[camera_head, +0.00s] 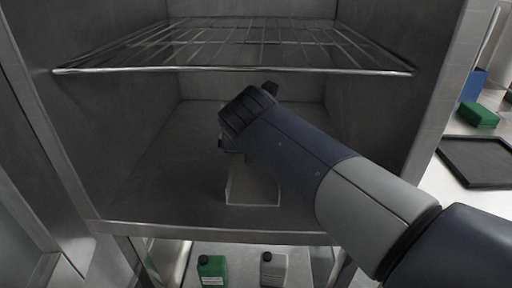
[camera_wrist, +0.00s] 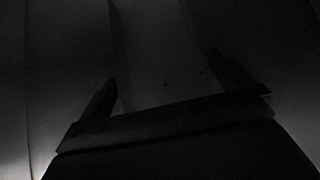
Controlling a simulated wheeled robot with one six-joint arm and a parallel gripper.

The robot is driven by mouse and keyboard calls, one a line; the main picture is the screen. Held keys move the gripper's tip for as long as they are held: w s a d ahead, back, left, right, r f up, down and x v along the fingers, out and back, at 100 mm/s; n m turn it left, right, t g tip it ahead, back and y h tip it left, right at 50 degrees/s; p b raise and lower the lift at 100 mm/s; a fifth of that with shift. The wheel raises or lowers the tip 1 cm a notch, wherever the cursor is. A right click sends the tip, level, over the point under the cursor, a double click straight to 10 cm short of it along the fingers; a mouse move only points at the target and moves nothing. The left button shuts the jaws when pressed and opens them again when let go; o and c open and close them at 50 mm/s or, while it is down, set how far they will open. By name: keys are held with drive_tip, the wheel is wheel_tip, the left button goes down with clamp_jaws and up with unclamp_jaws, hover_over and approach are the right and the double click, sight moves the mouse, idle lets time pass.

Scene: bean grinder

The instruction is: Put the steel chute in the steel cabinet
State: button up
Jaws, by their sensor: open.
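The steel cabinet (camera_head: 150,150) is open in front of me, and my arm reaches into it below its wire shelf. The steel chute (camera_head: 252,188), a pale grey trough-like piece, rests on the cabinet floor below my arm; its far part is hidden by my wrist. In the dark wrist view the chute seems to be the paler strip (camera_wrist: 155,45) running away from me. My gripper (camera_wrist: 162,68) is open, with one finger on either side of that strip. Whether the fingers touch it is too dark to tell.
The wire shelf (camera_head: 235,45) spans the cabinet above my wrist. The cabinet's front lip (camera_head: 220,232) lies below. On the right, a counter holds a black tray (camera_head: 475,160) and a green box (camera_head: 478,115).

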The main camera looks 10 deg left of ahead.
drive_tip(key=p+v, duration=0.2)
drive_tip(key=v, duration=0.4)
drive_tip(key=shift+s+r+p, duration=0.2)
drive_tip(key=shift+r+p, duration=0.15)
drive_tip(key=shift+p, duration=0.05)
drive_tip(key=shift+s+r, duration=0.25)
drive_tip(key=shift+s, duration=0.1)
drive_tip(key=shift+d, duration=0.1)
